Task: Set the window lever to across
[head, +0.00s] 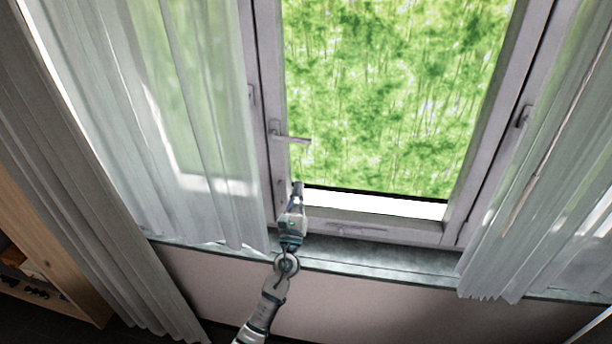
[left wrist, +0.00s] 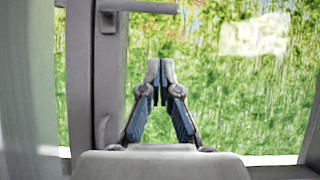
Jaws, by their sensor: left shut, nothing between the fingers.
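The window lever (head: 292,138) is on the left side of the window frame (head: 266,70). Its handle points right, across the frame, roughly level. In the left wrist view the lever (left wrist: 140,7) shows at the top left, its handle pointing right from its mount on the frame. My left gripper (head: 298,186) is below the lever in the head view, apart from it, with its fingertips pointing up. My right gripper is not in view.
Sheer curtains hang on the left (head: 185,130) and right (head: 545,170) of the window. A windowsill (head: 400,262) runs below it. A wooden shelf (head: 50,265) stands at the lower left.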

